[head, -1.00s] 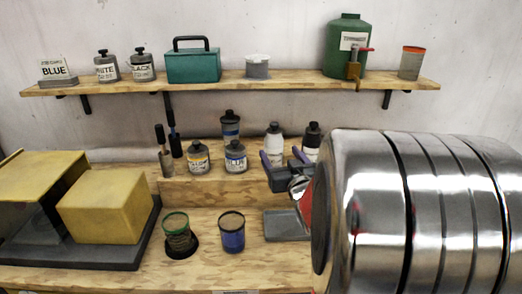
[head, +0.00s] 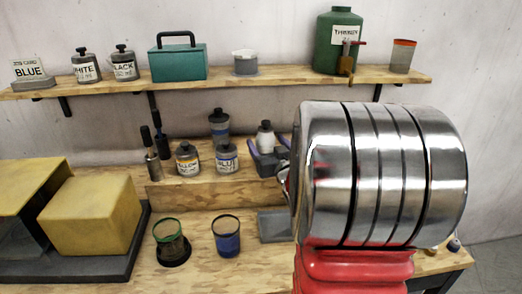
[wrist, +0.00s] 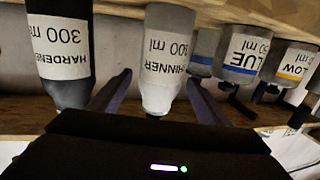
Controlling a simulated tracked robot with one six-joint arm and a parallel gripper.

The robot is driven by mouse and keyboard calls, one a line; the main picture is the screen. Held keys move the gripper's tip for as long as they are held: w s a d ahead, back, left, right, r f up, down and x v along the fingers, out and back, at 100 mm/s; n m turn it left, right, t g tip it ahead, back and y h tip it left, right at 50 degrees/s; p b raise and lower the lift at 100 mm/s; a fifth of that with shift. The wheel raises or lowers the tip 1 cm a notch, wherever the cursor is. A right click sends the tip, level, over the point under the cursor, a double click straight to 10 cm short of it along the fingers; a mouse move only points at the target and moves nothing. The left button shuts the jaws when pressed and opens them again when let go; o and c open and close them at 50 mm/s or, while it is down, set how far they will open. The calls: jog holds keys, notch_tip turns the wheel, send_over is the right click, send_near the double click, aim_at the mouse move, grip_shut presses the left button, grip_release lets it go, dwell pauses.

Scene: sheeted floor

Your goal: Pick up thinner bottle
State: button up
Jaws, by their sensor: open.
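The thinner bottle (wrist: 165,58) is grey with a white label reading "THINNER 100 ml" and appears upside down in the wrist view. It also shows in the head view as a pale bottle with a dark cap (head: 265,136) on the raised wooden step. My gripper (wrist: 160,78) is open, with one purple finger on each side of the bottle. Gaps show between the fingers and the bottle. In the head view my gripper (head: 268,150) is at the step, and its fingers partly cover the bottle's lower part.
A dark hardener bottle (wrist: 62,50) stands close beside one finger. Blue (head: 227,158) and yellow (head: 188,160) bottles stand on the step to the left. Mesh cups (head: 227,240) are on the lower bench. A shelf (head: 210,86) runs above. My shiny arm hides the right side.

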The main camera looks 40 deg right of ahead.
aim_at(266, 121)
jog(key=shift+x, duration=0.85)
jog(key=shift+c, duration=0.3)
jog(key=shift+r, duration=0.1)
jog(key=c, duration=1.5)
jog(key=shift+o, duration=0.2)
jog(key=shift+r, duration=0.1)
notch_tip(266, 121, up, 10)
jog(key=shift+f, duration=0.1)
